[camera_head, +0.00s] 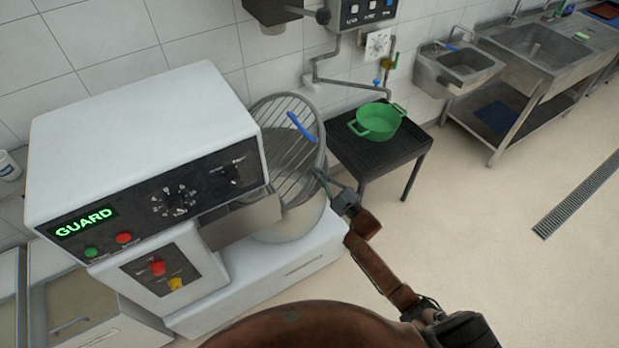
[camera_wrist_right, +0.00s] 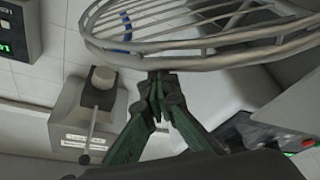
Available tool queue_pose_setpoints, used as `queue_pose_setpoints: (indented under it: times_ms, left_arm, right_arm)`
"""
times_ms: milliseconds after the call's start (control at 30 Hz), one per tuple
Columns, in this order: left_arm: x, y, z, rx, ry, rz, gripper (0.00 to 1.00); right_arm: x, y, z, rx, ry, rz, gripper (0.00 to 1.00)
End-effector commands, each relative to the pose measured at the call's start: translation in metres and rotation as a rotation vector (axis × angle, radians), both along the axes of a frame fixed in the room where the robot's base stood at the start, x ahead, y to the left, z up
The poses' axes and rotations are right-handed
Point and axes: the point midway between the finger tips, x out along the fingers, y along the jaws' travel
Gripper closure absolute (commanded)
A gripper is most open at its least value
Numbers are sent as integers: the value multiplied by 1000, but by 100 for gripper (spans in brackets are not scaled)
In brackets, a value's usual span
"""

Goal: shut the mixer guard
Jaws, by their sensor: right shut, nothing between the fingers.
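The white mixer (camera_head: 140,130) stands at the left, with a lit green "GUARD" sign (camera_head: 84,222) on its front panel. Its round wire guard (camera_head: 283,150) is tilted steeply above the pale bowl (camera_head: 292,222) and carries a blue handle (camera_head: 300,126). My right gripper (camera_head: 322,177) is shut and empty at the guard's right-hand rim. In the right wrist view the closed fingertips (camera_wrist_right: 158,82) are just under the guard's rim (camera_wrist_right: 205,60); I cannot tell whether they touch it. My left gripper is not in view.
A dark table (camera_head: 385,150) with a green pot (camera_head: 377,121) stands right behind the guard. Steel sinks (camera_head: 540,45) line the wall at the back right. The floor (camera_head: 480,240) to the right is clear, with a drain grate (camera_head: 580,195).

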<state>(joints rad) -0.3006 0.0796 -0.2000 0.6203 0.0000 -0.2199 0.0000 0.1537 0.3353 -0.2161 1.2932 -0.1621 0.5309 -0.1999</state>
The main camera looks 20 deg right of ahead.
Motion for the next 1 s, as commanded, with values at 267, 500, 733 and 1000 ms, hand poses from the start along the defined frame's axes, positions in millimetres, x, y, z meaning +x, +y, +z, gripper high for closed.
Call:
queue_pose_setpoints:
  times_ms: [267, 500, 733, 1000]
  left_arm:
    - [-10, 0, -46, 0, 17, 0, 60]
    - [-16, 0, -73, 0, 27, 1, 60]
    - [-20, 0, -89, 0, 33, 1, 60]
    - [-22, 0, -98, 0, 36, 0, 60]
  right_arm:
    - [5, -29, -53, 257, 54, -3, 100]
    - [8, -42, -91, 462, 93, -2, 100]
    - [9, -46, -117, 607, 120, -1, 100]
    - [9, -47, -133, 698, 138, 0, 100]
